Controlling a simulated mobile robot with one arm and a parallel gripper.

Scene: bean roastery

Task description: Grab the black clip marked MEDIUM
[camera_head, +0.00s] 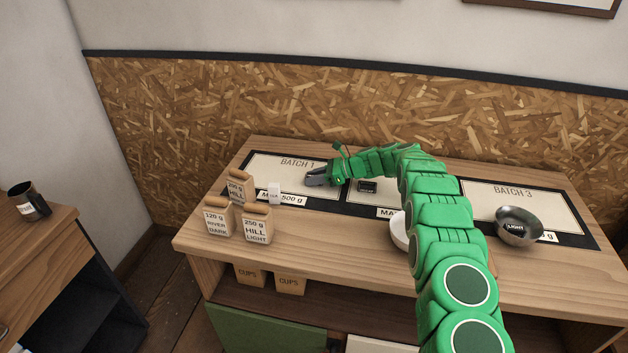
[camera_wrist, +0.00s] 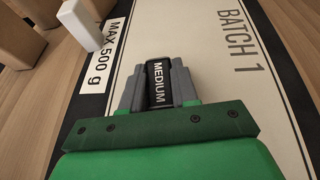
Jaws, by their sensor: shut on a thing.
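The black clip marked MEDIUM (camera_wrist: 157,82) sits between the two grey fingers of my gripper (camera_wrist: 158,90) in the wrist view, its white lettering facing the camera. My gripper is shut on it, over the BATCH 1 mat (camera_wrist: 210,60). In the head view my gripper (camera_head: 318,177) is at the right part of the BATCH 1 mat (camera_head: 262,161). The clip is not clearly visible there. I cannot tell whether the clip touches the mat.
Labelled bean bags (camera_head: 257,224) stand at the table's left. A small white block (camera_head: 274,193) stands by the MAX 500 g label. A dark box (camera_head: 367,186) lies on the middle mat. A metal bowl (camera_head: 518,222) with a LIGHT clip is at right. A white bowl (camera_head: 398,234) is partly hidden by my arm.

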